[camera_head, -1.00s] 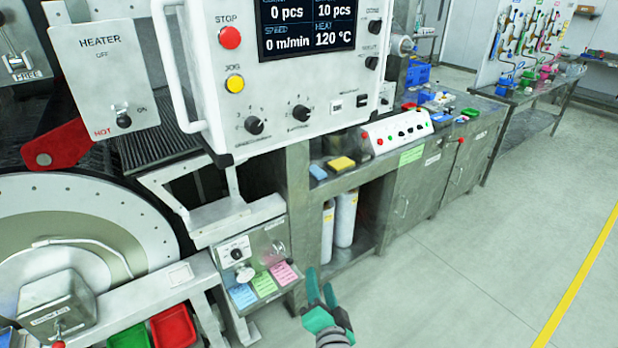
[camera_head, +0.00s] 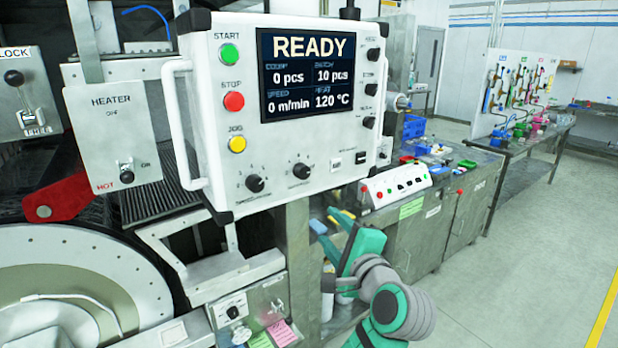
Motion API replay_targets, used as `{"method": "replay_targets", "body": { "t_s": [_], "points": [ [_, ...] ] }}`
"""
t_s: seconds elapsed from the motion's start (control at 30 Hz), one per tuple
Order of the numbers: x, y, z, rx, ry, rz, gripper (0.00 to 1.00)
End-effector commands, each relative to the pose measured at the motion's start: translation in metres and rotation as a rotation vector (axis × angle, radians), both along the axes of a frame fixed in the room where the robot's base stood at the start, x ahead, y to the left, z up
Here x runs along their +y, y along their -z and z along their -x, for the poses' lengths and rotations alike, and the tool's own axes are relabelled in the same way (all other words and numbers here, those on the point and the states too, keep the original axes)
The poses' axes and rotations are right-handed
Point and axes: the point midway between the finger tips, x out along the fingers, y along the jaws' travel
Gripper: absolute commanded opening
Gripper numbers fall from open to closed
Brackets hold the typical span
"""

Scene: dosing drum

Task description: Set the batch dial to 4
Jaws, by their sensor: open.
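The white control panel (camera_head: 320,140) hangs in the middle of the view, with its screen (camera_head: 308,75) reading READY, 0 pcs and a batch field of 10 pcs. Two black pointer dials with marks around them sit on its lower part, a left dial (camera_head: 255,184) and a right dial (camera_head: 302,171). Their labels are too small to read, so I cannot tell which is the batch dial. My gripper (camera_head: 336,230) is open and empty, below and right of these dials, apart from the panel.
Start (camera_head: 229,54), stop (camera_head: 233,101) and jog (camera_head: 237,144) buttons run down the panel's left side. Several black knobs line its right side. A white handle (camera_head: 181,125) sticks out at left. A bench (camera_head: 425,225) with a small control box (camera_head: 397,185) stands behind my arm.

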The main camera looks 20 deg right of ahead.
Motion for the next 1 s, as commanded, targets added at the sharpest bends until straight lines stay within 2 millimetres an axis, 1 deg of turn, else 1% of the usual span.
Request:
{"method": "replay_targets", "body": {
  "t_s": [0.03,0.1,0.2,0.33,0.4,0.5,0.63,0.77,1.0],
  "points": [
    [0.0,-0.02,0.001,-0.023,-0.018,-0.044,0.47],
    [0.001,-0.04,0.004,-0.038,-0.046,-0.102,0.47],
    [0.003,-0.064,0.01,-0.058,-0.083,-0.171,0.47],
    [0.005,-0.084,0.015,-0.073,-0.119,-0.23,0.47],
    [0.006,-0.09,0.017,-0.077,-0.131,-0.248,0.47],
    [0.007,-0.094,0.017,-0.077,-0.14,-0.261,0.47],
    [0.009,-0.094,0.007,-0.077,-0.142,-0.263,0.47],
    [0.012,-0.093,-0.012,-0.075,-0.142,-0.261,0.47],
    [0.018,-0.094,-0.054,-0.076,-0.142,-0.26,0.47]
  ]
}}
